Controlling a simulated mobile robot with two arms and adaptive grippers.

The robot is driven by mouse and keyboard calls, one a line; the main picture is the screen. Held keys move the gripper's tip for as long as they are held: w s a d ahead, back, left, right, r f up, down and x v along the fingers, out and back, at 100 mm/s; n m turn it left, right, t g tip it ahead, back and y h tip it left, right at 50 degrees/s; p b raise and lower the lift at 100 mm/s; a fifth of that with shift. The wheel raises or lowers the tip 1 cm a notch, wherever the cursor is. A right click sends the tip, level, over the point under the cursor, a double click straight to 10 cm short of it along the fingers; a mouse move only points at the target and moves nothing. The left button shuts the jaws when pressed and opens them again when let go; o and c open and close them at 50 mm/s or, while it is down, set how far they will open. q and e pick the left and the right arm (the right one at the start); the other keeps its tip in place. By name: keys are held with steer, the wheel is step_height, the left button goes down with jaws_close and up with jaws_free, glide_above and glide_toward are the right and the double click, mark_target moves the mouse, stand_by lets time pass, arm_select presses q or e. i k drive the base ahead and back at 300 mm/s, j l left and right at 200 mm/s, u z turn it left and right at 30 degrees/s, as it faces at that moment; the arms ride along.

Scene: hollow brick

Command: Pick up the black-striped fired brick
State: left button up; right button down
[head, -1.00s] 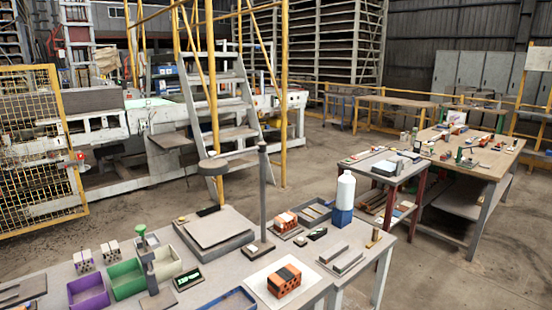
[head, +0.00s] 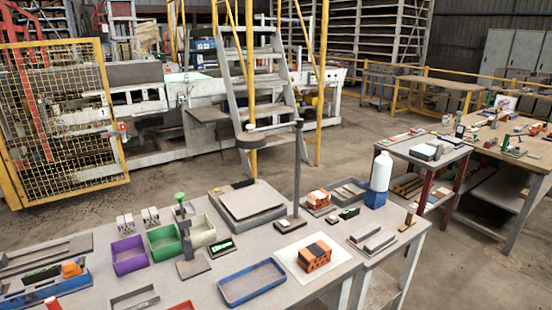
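The black-striped fired brick (head: 314,256) is orange with dark bands. It lies on a white sheet (head: 293,262) near the right front of the near table (head: 205,283). A second orange brick (head: 318,198) sits farther back on a small tray, beside the white bottle; whether it has dark stripes is hard to tell at this size. Neither of my grippers is in the head view.
A blue tray (head: 251,284) lies left of the brick. Purple (head: 129,256), green (head: 164,246) and cream bins stand farther left. A scale (head: 246,203), a tall post (head: 297,170) and a white bottle (head: 381,171) stand behind. Floor is open beyond the table.

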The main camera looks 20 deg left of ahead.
mark_target(310, 258)
steer(key=l+u, duration=0.1)
steer(key=u, duration=0.4)
steer(key=i+l+u, duration=0.2)
steer(key=l, duration=0.25)
steer(key=i+l+u, duration=0.2)
steer(key=l, duration=0.25)
steer(key=l+u, duration=0.25)
steer(key=l, duration=0.2)
steer(key=i+l+u, duration=0.2)
steer(key=l, duration=0.35)
steer(key=k+j, duration=0.05)
steer(key=k, duration=0.05)
